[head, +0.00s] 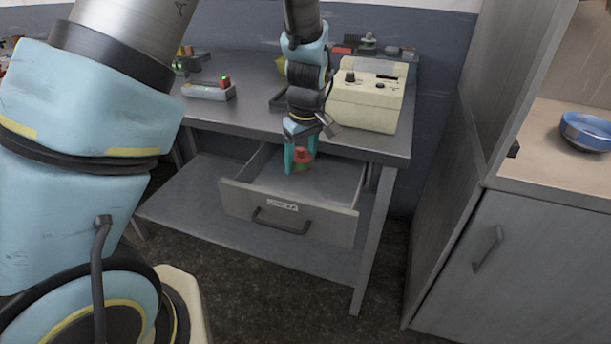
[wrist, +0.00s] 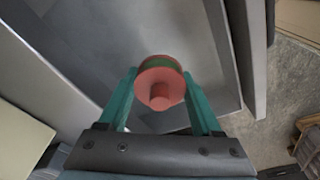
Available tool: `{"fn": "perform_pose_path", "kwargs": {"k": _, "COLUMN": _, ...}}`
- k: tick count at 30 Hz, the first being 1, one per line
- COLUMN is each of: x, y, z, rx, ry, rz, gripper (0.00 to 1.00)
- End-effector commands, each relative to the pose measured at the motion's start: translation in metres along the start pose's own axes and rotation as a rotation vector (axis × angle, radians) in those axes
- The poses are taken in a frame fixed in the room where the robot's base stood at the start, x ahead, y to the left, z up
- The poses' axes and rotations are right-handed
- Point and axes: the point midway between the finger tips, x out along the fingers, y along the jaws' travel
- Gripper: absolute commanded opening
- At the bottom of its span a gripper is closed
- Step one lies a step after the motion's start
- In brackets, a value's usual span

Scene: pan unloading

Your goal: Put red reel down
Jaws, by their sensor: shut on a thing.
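The red reel (wrist: 161,86) shows in the wrist view between the two teal fingers of my gripper (wrist: 160,92). It has a red flange with a knob and a green band behind it. In the head view my gripper (head: 301,155) points down into the open drawer (head: 335,188) under the grey workbench, shut on the reel (head: 303,160). The drawer floor below looks bare. I cannot tell whether the reel touches the drawer floor.
A cream machine (head: 366,97) stands on the workbench (head: 245,112) behind my arm. A small tray (head: 208,91) with a red and green piece sits at the left. A blue bowl (head: 588,131) rests on the cabinet at right. The drawer's walls surround my gripper.

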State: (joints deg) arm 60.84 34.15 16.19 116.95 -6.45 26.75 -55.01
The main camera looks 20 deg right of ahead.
Motion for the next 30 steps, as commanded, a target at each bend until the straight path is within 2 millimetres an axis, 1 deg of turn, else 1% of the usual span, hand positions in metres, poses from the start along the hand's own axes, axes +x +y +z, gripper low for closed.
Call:
{"fn": "perform_pose_path", "kwargs": {"k": 1, "x": 0.008, "y": -0.001, "z": 0.0, "rx": -0.002, "ry": -0.001, "rz": -0.004, "gripper": 0.08}}
{"fn": "perform_pose_path", "kwargs": {"k": 3, "x": 0.017, "y": -0.001, "z": 0.002, "rx": -0.002, "ry": -0.001, "rz": -0.002, "gripper": 0.08}}
{"fn": "perform_pose_path", "kwargs": {"k": 8, "x": 0.031, "y": -0.001, "z": 0.004, "rx": -0.002, "ry": -0.001, "rz": -0.002, "gripper": 0.08}}
{"fn": "perform_pose_path", "kwargs": {"k": 12, "x": 0.052, "y": -0.001, "z": 0.006, "rx": -0.001, "ry": -0.001, "rz": -0.003, "gripper": 0.08}}
{"fn": "perform_pose_path", "kwargs": {"k": 15, "x": 0.062, "y": -0.001, "z": 0.007, "rx": -0.001, "ry": -0.001, "rz": -0.001, "gripper": 0.08}}
{"fn": "perform_pose_path", "kwargs": {"k": 28, "x": 0.07, "y": 0.0, "z": 0.008, "rx": -0.001, "ry": 0.0, "rz": 0.001, "gripper": 0.08}}
{"fn": "perform_pose_path", "kwargs": {"k": 29, "x": 0.069, "y": 0.0, "z": 0.008, "rx": -0.001, "ry": 0.0, "rz": 0.001, "gripper": 0.69}}
{"fn": "perform_pose_path", "kwargs": {"k": 30, "x": 0.068, "y": 0.0, "z": 0.008, "rx": -0.001, "ry": 0.0, "rz": 0.001, "gripper": 0.74}}
